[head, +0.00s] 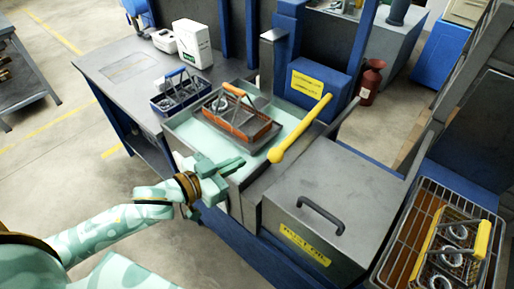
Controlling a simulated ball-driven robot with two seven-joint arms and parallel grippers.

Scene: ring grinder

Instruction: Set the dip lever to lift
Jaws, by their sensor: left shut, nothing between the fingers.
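The dip lever (302,128) is a yellow bar at the tank's right side. It slants from a round knob at its lower left up to the right. My left gripper (240,165) is shut and empty at the front of the tank, left of the lever's knob and apart from it. An orange-brown basket (238,122) with an orange handle and metal rings sits in the pale green tank (183,125). My right gripper is not in view.
A grey lidded box (335,185) with a dark handle stands right of the tank. A blue basket (180,92) and a white container (193,43) stand on the bench at left. A wire basket with a yellow handle (483,239) holds rings at lower right.

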